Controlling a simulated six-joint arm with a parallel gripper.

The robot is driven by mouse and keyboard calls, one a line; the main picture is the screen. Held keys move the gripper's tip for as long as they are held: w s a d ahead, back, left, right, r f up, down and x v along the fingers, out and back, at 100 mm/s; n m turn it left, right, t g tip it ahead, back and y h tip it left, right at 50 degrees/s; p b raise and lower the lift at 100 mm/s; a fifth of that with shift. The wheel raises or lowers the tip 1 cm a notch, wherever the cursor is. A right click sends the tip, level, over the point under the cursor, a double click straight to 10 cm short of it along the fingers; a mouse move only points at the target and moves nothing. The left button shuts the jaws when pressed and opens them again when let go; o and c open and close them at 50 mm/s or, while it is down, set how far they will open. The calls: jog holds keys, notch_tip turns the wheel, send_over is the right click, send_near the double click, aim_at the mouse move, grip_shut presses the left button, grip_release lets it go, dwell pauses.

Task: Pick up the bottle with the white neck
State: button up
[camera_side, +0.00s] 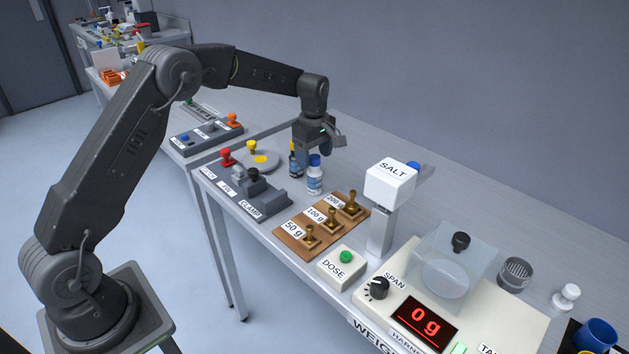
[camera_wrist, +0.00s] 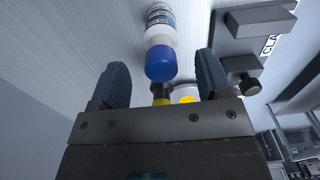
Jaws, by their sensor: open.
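A white bottle with a blue cap, a white neck and a printed label (camera_side: 315,181) stands upright on the bench in the side view. It also shows in the wrist view (camera_wrist: 160,35), its cap pointing toward my gripper, between the two fingers. My gripper (camera_side: 315,157) is open and empty, pointing down just above the two bottles. Its fingers (camera_wrist: 161,66) flank the blue cap in the wrist view.
A grey clamp fixture (camera_side: 262,192) lies left of the bottles. A wooden board (camera_side: 305,243) with brass weights lies in front. The white salt hopper (camera_side: 390,184) stands to the right, with the scale (camera_side: 400,290) beyond.

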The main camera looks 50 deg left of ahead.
aim_at(315, 167)
notch_tip(315, 167, down, 4)
jog(key=shift+s+d+f, duration=0.1)
jog(key=shift+d+f, duration=0.05)
jog(key=shift+c, duration=0.3)
jog(key=c, duration=1)
